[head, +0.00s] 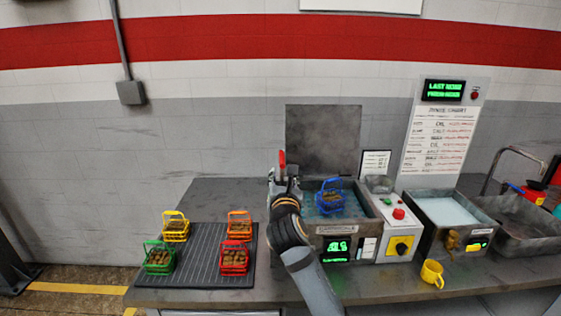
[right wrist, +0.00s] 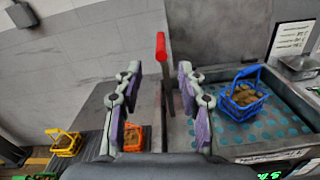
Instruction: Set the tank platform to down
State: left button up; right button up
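The tank (head: 373,205) stands open on the bench, with a blue basket (head: 331,202) of brown pieces in it. In the right wrist view the blue basket (right wrist: 243,97) stands on a grey platform (right wrist: 215,128) with teal round spots, close below the rim. An upright lever with a red handle (head: 282,160) is at the tank's left side; the red handle also shows in the right wrist view (right wrist: 161,47). My right gripper (head: 284,184) is open, its two fingers (right wrist: 158,90) on either side of the lever, apart from it. My left gripper is out of view.
A dark mat (head: 207,255) with yellow, orange, green and red baskets lies to the left. Right of the tank are a control box (head: 395,240) with a red button, a second basin (head: 446,212), a yellow mug (head: 432,272) and a sink (head: 525,230).

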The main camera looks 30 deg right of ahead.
aim_at(282, 160)
jog(key=p+x, duration=0.1)
jog(key=x, duration=0.5)
jog(key=p+x, duration=0.1)
jog(key=x, duration=0.3)
jog(key=shift+f, duration=0.15)
jog(key=shift+w+d+f, duration=0.1)
jog(key=shift+c, duration=0.9)
jog(key=c, duration=0.5)
grip_shut()
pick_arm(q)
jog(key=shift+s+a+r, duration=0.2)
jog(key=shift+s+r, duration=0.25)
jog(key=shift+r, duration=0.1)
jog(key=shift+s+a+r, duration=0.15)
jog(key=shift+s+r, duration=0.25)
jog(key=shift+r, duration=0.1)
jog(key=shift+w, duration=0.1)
